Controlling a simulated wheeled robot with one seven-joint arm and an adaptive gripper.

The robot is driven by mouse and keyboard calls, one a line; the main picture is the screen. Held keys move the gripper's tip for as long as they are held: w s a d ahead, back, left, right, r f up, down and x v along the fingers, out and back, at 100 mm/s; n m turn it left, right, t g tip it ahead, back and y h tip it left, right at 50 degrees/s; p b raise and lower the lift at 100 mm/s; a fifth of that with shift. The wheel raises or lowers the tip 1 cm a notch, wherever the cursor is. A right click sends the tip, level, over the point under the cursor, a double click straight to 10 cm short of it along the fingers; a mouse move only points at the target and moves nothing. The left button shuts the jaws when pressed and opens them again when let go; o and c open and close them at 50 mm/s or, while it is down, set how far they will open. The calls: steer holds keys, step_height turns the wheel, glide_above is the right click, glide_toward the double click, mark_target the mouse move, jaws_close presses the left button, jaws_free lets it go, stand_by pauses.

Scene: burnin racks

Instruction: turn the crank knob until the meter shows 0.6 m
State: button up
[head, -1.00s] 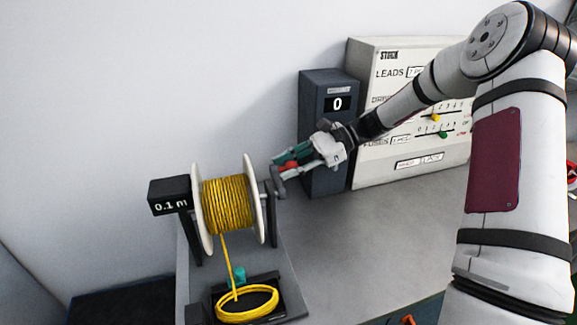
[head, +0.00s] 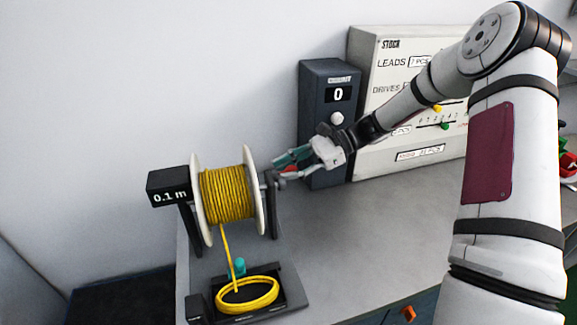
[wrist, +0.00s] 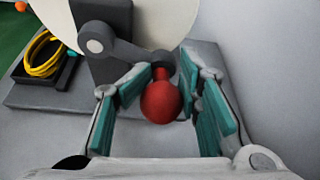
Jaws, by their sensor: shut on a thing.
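The meter (head: 168,197) is a dark box left of the yellow cable spool (head: 228,194) and reads 0.1 m. The crank arm (wrist: 128,50) is on the spool's right side and carries a round red knob (wrist: 160,102). The knob also shows small in the head view (head: 290,169). My gripper (head: 284,164) reaches in from the right and is shut on the red knob. In the wrist view its teal-padded fingers (wrist: 168,88) stand on either side of the knob. The crank is partly hidden by the fingers in the head view.
Yellow cable runs down from the spool to a coil (head: 247,295) in a black tray, beside a small teal piece (head: 238,266). A dark counter box (head: 328,75) reading 0 and a white stock panel (head: 376,50) stand behind my gripper. The grey bench (head: 350,235) is clear on the right.

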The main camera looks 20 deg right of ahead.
steer(key=shift+s+a+f, duration=0.1)
steer(key=shift+s+f, duration=0.25)
steer(key=shift+f, duration=0.5)
steer(key=shift+s+f+p, duration=0.5)
steer(key=shift+s+f, duration=0.45)
steer(key=shift+s, duration=0.05)
steer(key=shift+c, duration=0.4)
steer(key=shift+s, duration=0.1)
steer(key=shift+s+f+p, duration=0.2)
steer(key=shift+s+p, duration=0.15)
steer(key=shift+s, duration=0.3)
steer(key=shift+s+f+p, duration=0.2)
steer(key=shift+s+p, duration=0.15)
steer(key=shift+s, duration=0.25)
